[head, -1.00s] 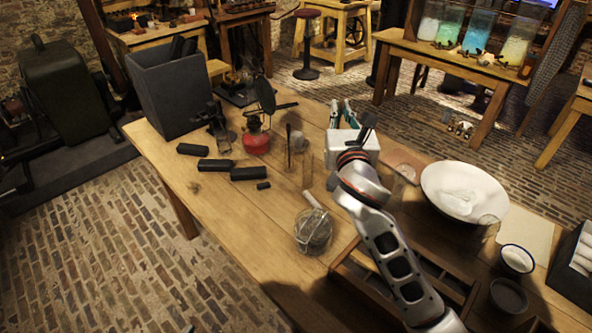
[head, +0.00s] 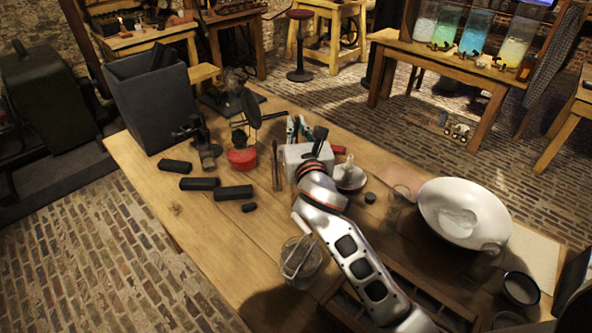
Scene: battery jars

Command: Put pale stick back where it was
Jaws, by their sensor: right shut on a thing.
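My right gripper (head: 319,139) is at the far end of my right arm, over the white block (head: 294,152). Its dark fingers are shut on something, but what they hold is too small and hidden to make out. A whitish stick (head: 301,221) slants up from the glass jar (head: 300,262), close beside my right forearm and apart from the fingers. I cannot tell whether this is the task's pale stick. Thin upright sticks (head: 275,165) also stand left of the white block. My left gripper is not in view.
A red burner (head: 241,158) stands left of the white block. Several black cylinders (head: 234,192) lie on the left of the table, before a dark bin (head: 149,105). A large white bowl (head: 464,205) is at right. The table's front left is clear.

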